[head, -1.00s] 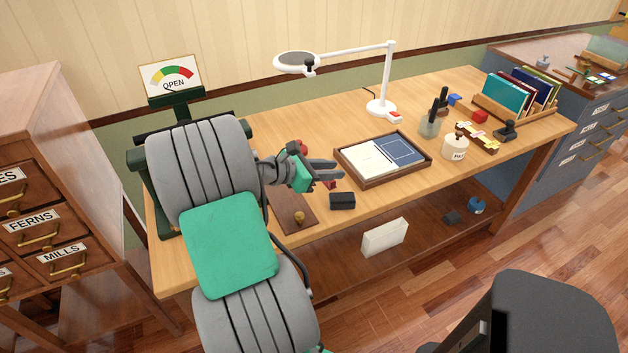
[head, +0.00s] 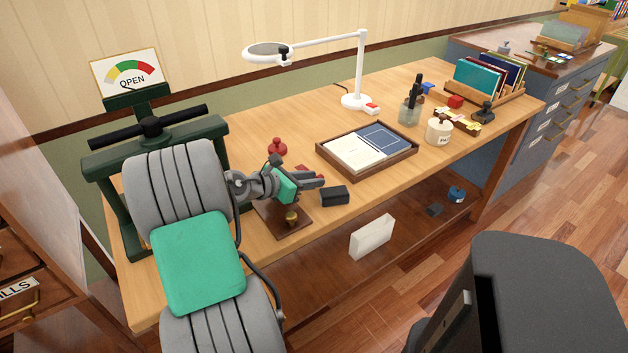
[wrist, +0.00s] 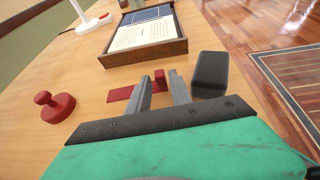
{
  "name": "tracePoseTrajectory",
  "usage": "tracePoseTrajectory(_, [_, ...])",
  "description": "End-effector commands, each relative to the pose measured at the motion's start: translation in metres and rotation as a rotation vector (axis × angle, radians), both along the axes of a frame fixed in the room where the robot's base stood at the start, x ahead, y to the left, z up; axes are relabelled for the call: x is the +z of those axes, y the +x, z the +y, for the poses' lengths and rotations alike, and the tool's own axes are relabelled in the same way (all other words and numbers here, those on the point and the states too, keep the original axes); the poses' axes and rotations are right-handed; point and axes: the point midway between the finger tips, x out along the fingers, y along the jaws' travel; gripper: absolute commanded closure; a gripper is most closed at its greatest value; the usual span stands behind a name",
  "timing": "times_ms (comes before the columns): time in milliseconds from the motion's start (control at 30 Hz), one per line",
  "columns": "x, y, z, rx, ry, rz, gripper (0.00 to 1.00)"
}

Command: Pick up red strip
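A red strip (wrist: 120,94) lies on the wooden desk in the wrist view, running under and behind my fingers. A small upright red piece (wrist: 159,77) shows between the fingertips; I cannot tell whether it is part of the strip. My gripper (wrist: 161,88) is open above the strip, with a gap between its two grey fingers and nothing clearly held. In the head view my gripper (head: 312,178) is low over the front of the desk, and the strip (head: 301,168) is mostly hidden behind it.
A black block (wrist: 209,74) stands close right of my fingers. A red knobbed stamp (wrist: 57,106) is to the left. A wooden tray (head: 367,174) with papers lies beyond. A brown board with a brass knob (head: 291,217) is at the desk's front. A green press (head: 106,200) stands left.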

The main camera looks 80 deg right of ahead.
Motion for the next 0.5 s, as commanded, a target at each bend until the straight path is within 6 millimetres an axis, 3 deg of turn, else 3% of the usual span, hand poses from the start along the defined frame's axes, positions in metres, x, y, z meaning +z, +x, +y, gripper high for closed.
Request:
tracePoseTrajectory(267, [-0.0017,-0.0045,-0.0052,-0.001,0.0,0.0,0.75])
tracePoseTrajectory(500, [-0.0017,-0.0043,-0.0051,-0.001,0.0,0.0,0.95])
